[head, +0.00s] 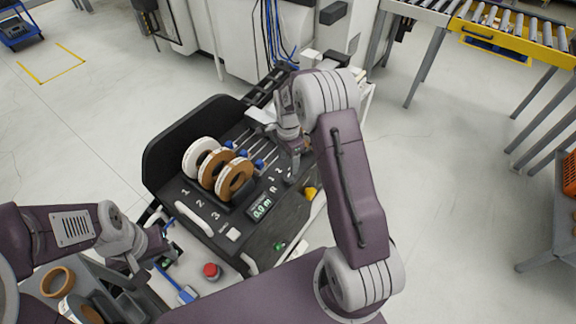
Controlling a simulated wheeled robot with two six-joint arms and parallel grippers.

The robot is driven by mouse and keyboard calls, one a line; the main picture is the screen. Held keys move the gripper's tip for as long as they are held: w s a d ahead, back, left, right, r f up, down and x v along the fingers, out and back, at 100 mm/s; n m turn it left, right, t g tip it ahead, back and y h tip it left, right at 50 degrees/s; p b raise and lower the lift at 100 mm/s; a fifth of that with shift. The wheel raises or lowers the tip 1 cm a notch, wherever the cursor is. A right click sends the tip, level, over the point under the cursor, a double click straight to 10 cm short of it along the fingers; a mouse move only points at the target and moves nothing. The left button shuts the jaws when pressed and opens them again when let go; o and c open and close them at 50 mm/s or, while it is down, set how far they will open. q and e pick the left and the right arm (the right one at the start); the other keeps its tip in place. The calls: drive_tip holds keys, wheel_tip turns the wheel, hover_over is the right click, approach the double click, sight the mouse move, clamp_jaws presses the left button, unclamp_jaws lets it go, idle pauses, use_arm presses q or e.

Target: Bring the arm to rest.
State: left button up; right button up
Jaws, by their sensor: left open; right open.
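My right arm reaches up from the lower right and bends over the black machine panel (195,212). My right gripper (297,168) points down over the panel's right side, near the markings R, 1 and 2; its jaws are open and no held thing shows. My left arm comes in from the left edge. My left gripper (160,250) is open, low over the panel's front left corner and the tray beside it; its fingertips are small and partly hard to make out.
A white roll (196,158) and two brown rolls (236,180) stand on the panel by numbers 1 to 3. A red button (211,271) is in front. Loose rolls (57,281) lie at lower left. A roller conveyor (510,28) stands at upper right; floor between is clear.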

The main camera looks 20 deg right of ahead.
idle(0.4)
drive_tip(key=s+a+r+n+t, duration=0.1)
drive_tip(key=s+a+r+n, duration=0.15)
drive_tip(key=r, duration=0.25)
drive_tip(key=s+a+r+n+t, duration=0.1)
drive_tip(key=s+a+r, duration=0.15)
drive_tip(key=r, duration=0.25)
drive_tip(key=s+f+n, duration=0.3)
drive_tip(key=s+n, duration=1)
drive_tip(key=s, duration=0.1)
drive_tip(key=shift+s+a+f+g, duration=0.15)
drive_tip(key=shift+s+a+g, duration=0.1)
drive_tip(key=shift+a+g, duration=0.15)
